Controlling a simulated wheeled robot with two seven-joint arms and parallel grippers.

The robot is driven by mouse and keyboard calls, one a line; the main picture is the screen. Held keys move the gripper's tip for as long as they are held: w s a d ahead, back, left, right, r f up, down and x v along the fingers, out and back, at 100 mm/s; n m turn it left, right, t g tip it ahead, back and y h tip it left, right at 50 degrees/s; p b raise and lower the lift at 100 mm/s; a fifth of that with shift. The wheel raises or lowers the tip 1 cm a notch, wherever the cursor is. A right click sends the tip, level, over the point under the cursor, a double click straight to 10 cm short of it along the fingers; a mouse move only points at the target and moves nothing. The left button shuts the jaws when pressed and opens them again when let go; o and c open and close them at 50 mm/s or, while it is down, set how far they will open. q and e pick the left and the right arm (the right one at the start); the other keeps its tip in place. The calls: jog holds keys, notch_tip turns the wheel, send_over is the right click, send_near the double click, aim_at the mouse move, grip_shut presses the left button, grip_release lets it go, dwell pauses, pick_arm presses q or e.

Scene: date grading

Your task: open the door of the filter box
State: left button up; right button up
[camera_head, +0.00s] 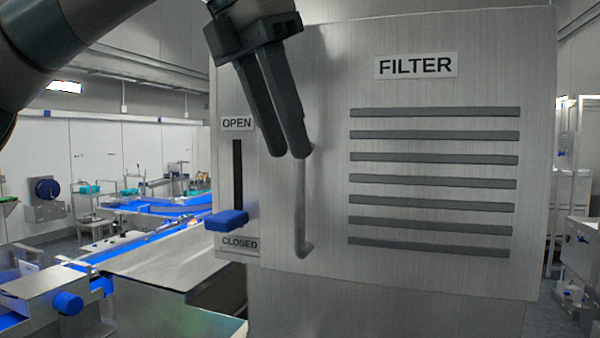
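The filter box (440,285) is a large brushed-metal cabinet filling the right half of the view. Its door (330,90) looks shut and carries a FILTER label and several dark horizontal slots. A vertical metal bar handle (301,215) is on the door's left side. Left of it, a blue lever knob (227,221) sits at the bottom of a dark vertical slot, just above the CLOSED label. My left gripper (290,154) points down, its fingertips at the handle's upper end, partly covering it. The finger gap looks narrow; whether they grasp the bar is unclear. My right gripper is not in view.
An OPEN label (237,123) marks the slot's top. Left of the box stand a metal table (165,258) and blue conveyors (130,245). A white rack (565,180) and equipment are at the far right. The space in front of the door's right part looks clear.

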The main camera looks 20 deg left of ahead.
aim_at(296, 168)
pick_arm(q)
jog(key=p+x, duration=0.1)
jog(key=x, duration=0.5)
jog(key=shift+d+f+p, duration=0.1)
jog(key=shift+f+p, duration=0.15)
jog(key=shift+p, duration=0.15)
grip_shut()
